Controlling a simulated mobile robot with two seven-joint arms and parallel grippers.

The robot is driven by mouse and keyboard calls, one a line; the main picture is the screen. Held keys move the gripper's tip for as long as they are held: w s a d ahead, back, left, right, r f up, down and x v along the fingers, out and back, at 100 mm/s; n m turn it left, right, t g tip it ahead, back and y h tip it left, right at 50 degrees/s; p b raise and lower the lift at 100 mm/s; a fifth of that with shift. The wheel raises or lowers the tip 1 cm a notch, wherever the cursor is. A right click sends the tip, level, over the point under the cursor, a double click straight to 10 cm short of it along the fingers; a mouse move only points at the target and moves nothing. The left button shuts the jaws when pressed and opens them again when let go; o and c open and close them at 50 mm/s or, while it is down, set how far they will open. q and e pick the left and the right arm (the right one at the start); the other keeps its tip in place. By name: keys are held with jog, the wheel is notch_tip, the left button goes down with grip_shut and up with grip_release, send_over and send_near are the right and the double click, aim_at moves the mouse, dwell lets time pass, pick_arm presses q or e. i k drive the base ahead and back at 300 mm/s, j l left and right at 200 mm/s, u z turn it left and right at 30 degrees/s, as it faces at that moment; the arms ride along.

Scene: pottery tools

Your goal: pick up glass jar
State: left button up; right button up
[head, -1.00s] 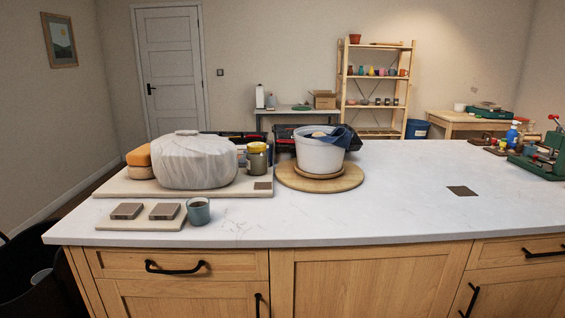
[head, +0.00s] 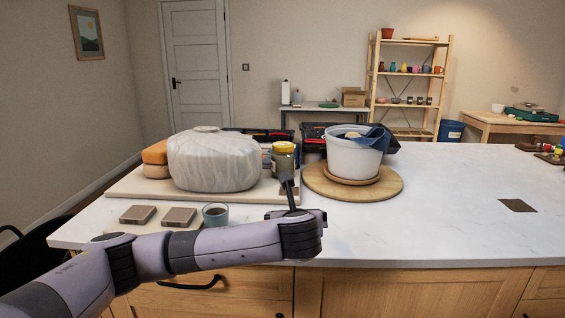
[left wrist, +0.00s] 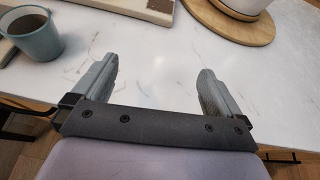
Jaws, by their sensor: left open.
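A glass jar (head: 283,163) with a yellow lid stands upright on the pale board, to the right of a large wrapped bundle. My left gripper (head: 290,188) reaches in from the left, over the front of the counter, and appears in front of the jar's lower part. In the left wrist view, my left gripper (left wrist: 156,82) has its fingers spread wide with only bare white counter between them. The jar does not show in that view. My right gripper is in neither view.
A grey-green cup (head: 215,214) stands left of my gripper and shows in the left wrist view (left wrist: 36,38). The wrapped bundle (head: 212,160) is left of the jar. A white bucket (head: 352,158) stands on a round wooden board (head: 390,188) to the right. Counter further right is mostly clear.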

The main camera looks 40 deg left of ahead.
aim_at(281, 161)
jog(key=i+j, duration=0.8)
jog(key=j, duration=0.1)
